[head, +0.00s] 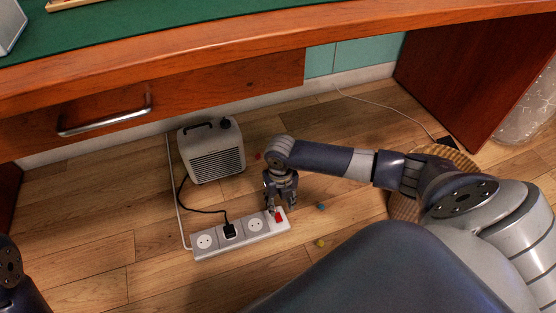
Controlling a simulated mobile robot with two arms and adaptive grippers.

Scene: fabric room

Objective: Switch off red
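A white power strip (244,239) lies on the wooden floor under the desk. A small red switch (279,217) sits at its right end. My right gripper (282,208) points down at that end, with its fingertips close to the red switch. Its fingers look spread apart with nothing between them above the switch; I cannot tell whether they touch it. A black plug (229,231) sits in one socket. Only a piece of my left arm shows at the lower left edge; its gripper is out of view.
A white heater (212,150) stands behind the strip, with a black cord beside it. Small coloured bits, blue (321,206), yellow (320,243) and red (257,156), lie on the floor. A desk with a drawer (150,105) overhangs the area. A wicker basket (403,207) is at right.

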